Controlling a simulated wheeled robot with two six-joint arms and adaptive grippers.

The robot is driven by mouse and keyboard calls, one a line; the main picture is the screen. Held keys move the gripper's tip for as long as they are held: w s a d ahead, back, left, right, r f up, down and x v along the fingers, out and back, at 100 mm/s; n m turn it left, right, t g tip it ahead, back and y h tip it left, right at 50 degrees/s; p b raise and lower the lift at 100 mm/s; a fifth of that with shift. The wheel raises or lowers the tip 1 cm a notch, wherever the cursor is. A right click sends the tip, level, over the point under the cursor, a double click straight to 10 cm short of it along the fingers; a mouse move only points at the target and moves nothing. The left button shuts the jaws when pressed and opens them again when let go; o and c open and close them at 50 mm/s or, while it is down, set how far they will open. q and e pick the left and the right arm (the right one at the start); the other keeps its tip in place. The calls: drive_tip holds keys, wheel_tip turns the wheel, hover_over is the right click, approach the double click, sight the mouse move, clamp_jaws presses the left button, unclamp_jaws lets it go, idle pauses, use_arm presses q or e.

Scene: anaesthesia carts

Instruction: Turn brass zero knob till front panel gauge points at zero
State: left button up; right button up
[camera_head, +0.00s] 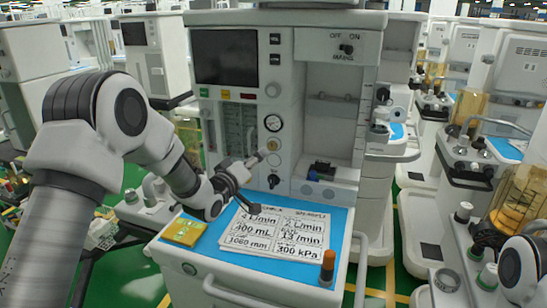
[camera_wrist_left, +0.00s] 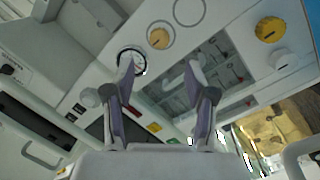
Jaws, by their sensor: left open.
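The front panel gauge (camera_head: 273,123), white with a dark rim, is on the machine's front column. Its needle is too small to read. The brass knob (camera_head: 273,145) sits just below it. In the left wrist view the brass knob (camera_wrist_left: 160,37) shows inside a pale ring, beyond the fingertips and roughly between their lines. The gauge (camera_wrist_left: 131,62) is partly hidden by one finger there. My left gripper (camera_head: 258,182) is open and empty in front of the panel, apart from the knob; it also shows in the wrist view (camera_wrist_left: 159,68). My right gripper is not in view.
A second yellow knob (camera_wrist_left: 270,29) shows in the wrist view. The blue worktop (camera_head: 339,220) holds a printed sheet (camera_head: 275,238), a yellow pad (camera_head: 184,231) and an orange-capped vial (camera_head: 327,268). Flow tubes (camera_head: 232,128) stand left of the gauge.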

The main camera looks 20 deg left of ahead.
sight(271, 146)
use_arm(q)
drive_tip(key=w, duration=0.2)
drive_tip(key=w+d+p, duration=0.1)
drive_tip(key=w, duration=0.4)
drive_tip(key=shift+w+d+f+p, duration=0.1)
drive_tip(key=shift+w+d+p, duration=0.2)
drive_tip(key=shift+w, duration=0.1)
drive_tip(key=shift+s, duration=0.1)
clamp_jaws()
